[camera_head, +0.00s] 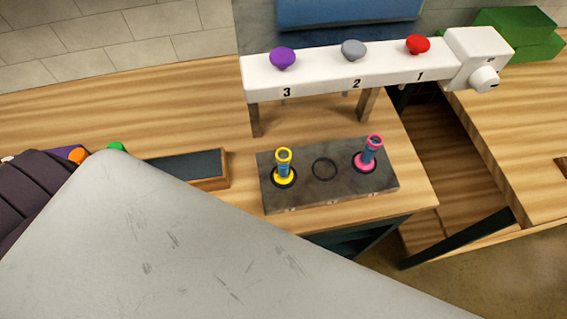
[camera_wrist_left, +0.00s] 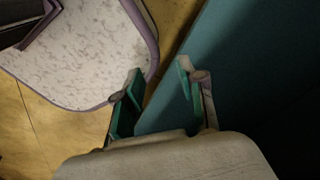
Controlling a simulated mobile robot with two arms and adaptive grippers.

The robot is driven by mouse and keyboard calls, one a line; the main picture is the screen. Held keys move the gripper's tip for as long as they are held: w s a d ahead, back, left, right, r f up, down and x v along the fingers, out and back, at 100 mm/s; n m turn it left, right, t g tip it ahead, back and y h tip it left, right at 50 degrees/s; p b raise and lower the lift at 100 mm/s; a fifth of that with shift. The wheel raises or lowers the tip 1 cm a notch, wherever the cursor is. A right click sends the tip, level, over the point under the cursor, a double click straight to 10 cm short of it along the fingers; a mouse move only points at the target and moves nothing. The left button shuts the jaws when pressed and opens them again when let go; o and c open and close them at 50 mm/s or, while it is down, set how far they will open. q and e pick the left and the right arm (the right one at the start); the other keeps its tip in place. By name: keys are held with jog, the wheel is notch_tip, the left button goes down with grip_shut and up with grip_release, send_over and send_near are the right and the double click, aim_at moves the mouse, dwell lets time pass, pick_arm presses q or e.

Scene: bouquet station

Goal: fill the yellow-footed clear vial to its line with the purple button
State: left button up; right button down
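The yellow-footed clear vial (camera_head: 284,164) stands upright in the left ring of a dark stone block (camera_head: 325,198) in the head view. Its tube looks bluish; its line and level are too small to tell. The purple button (camera_head: 283,57) is on top of a white dispenser bar (camera_head: 330,73), above the number 3, behind the vial. My left gripper (camera_wrist_left: 160,82) is open and empty in the left wrist view, in front of a teal panel and away from the vial. My right gripper is not in view.
A pink-footed vial (camera_head: 367,155) stands in the block's right ring; the middle ring is empty. Grey (camera_head: 353,48) and red (camera_head: 417,44) buttons sit along the bar. A dark tray (camera_head: 190,167) lies left of the block. My large pale arm part covers the lower foreground.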

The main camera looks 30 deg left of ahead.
pick_arm(q)
grip_shut()
dwell(1.2)
